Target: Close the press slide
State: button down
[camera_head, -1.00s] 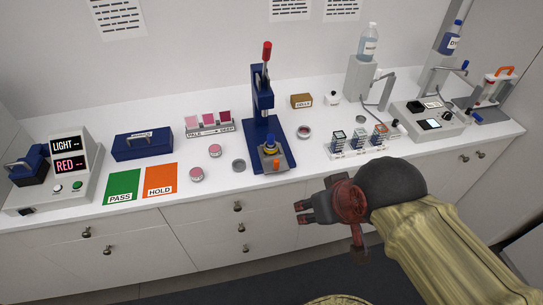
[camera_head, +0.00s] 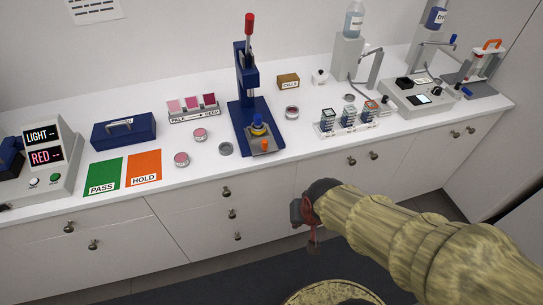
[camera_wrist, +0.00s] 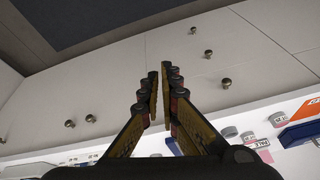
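The blue press (camera_head: 243,115) with a red-tipped lever stands on the counter near the middle of the head view. Its grey metal slide (camera_head: 262,147) sticks out at the front of the base. The slide carries an orange knob (camera_head: 264,145) at its front edge, and a blue-and-yellow piece (camera_head: 258,127) sits over it. My gripper (camera_head: 297,213) is in front of the cabinets, below counter height and apart from the press. In the wrist view, its two fingers (camera_wrist: 161,76) have a narrow gap with nothing between them. The press is not identifiable there.
A small rack of jars (camera_head: 347,118) stands right of the press. Green PASS (camera_head: 104,174) and orange HOLD (camera_head: 144,167) mats are further left. Counter space just right of the slide is clear.

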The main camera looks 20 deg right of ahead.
notch_tip(320, 180, down, 6)
jog(key=w+m+t+b, duration=0.1)
jog(key=w+m, duration=0.2)
jog(key=m+t, duration=1)
jog(key=m, duration=0.2)
send_near(271, 152)
jog(key=shift+w+a+r+b, duration=0.15)
jog(key=shift+w+b, duration=0.9)
jog(key=shift+w, duration=0.65)
jog(key=shift+w+a+r+b, duration=0.15)
jog(key=shift+w+b, duration=0.9)
jog(key=shift+w, duration=0.65)
